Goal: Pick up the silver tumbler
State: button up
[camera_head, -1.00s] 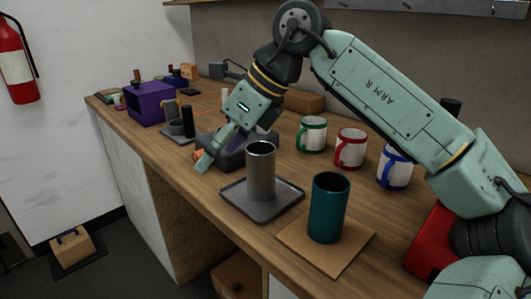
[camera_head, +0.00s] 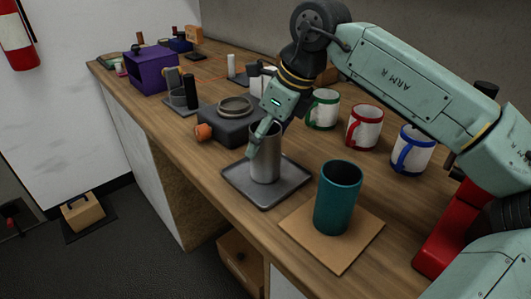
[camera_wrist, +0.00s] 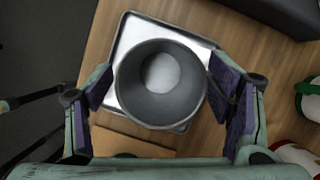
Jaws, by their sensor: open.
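The silver tumbler (camera_head: 265,165) stands upright on a dark grey square tray (camera_head: 240,190) on the wooden bench. In the wrist view I look down into the open mouth of the tumbler (camera_wrist: 160,82), on its tray (camera_wrist: 126,40). My gripper (camera_head: 264,138) is at the tumbler's upper part. In the wrist view my gripper (camera_wrist: 168,92) is open, with one purple pad on each side of the rim. A gap shows between the left pad and the rim; the right pad looks closer. The head view hides the far finger.
A teal tumbler (camera_head: 338,198) stands on a square brown board (camera_head: 310,243) right of the tray. Mugs with green (camera_head: 322,110), red (camera_head: 364,127) and blue (camera_head: 411,150) trim stand behind. A dark grey device (camera_head: 228,128) sits behind left of the tray.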

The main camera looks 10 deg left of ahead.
jog(key=x, duration=0.3)
jog(key=shift+a, duration=0.15)
jog(key=c, duration=1.4)
